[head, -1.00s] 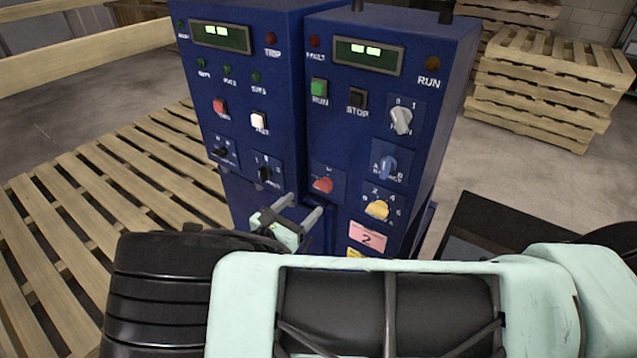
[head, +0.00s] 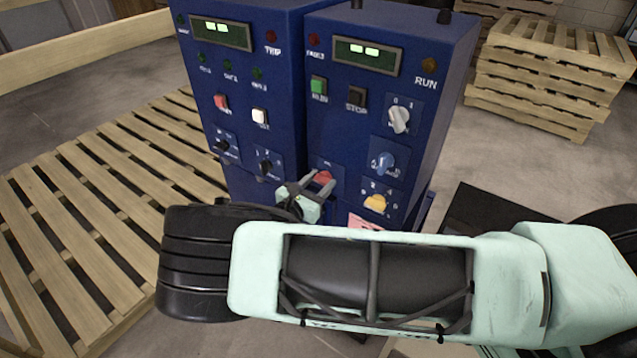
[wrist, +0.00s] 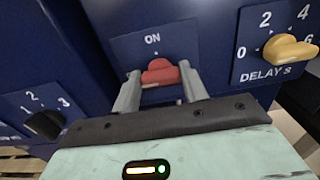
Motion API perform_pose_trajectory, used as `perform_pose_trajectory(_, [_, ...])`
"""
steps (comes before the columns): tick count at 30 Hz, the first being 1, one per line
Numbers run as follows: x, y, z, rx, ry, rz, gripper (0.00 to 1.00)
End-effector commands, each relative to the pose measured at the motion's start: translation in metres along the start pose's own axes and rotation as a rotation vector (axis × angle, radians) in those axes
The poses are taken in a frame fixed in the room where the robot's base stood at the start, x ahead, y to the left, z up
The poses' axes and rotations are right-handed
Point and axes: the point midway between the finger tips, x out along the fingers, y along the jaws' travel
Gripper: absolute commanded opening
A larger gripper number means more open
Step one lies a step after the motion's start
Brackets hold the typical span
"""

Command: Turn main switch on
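A red rotary knob (head: 322,177) sits low on the right blue cabinet's front. In the wrist view the red knob (wrist: 160,71) is under the word ON, its lower label hidden. My gripper (head: 319,184) is at this knob. In the wrist view my gripper (wrist: 160,76) is open, one finger on each side of the knob; I cannot tell whether they touch it. A grey-white knob (head: 399,120) marked 0 and 1 sits higher on the same cabinet. Its lower label is too small to read surely.
A blue knob (head: 383,163) and a yellow DELAY S knob (head: 375,203) are right of my gripper. A black knob (head: 265,167) is on the left cabinet (head: 235,95). Green and black buttons are above. Wooden pallets (head: 115,200) lie left; more are stacked behind right.

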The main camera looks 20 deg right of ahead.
Motion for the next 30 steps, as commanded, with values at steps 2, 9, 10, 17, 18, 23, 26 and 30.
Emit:
perform_pose_trajectory(2, [-0.0002,0.0001,0.0001,0.000,0.000,0.000,0.21])
perform_pose_trajectory(9, [-0.0004,0.0000,-0.0006,0.021,0.000,0.000,0.21])
perform_pose_trajectory(10, [-0.0004,0.0000,-0.0008,0.029,0.000,0.000,0.21])
perform_pose_trajectory(17, [-0.0012,0.0001,-0.0027,0.147,0.001,0.002,0.21])
perform_pose_trajectory(18, [-0.0010,-0.0001,-0.0028,0.177,0.000,0.002,0.21])
perform_pose_trajectory(23, [-0.0012,-0.0007,-0.0040,0.317,0.000,0.002,0.21])
perform_pose_trajectory(26, [-0.0010,-0.0014,-0.0042,0.413,-0.001,0.001,0.21])
perform_pose_trajectory(30, [-0.0014,-0.0016,-0.0044,0.546,0.000,0.002,0.21])
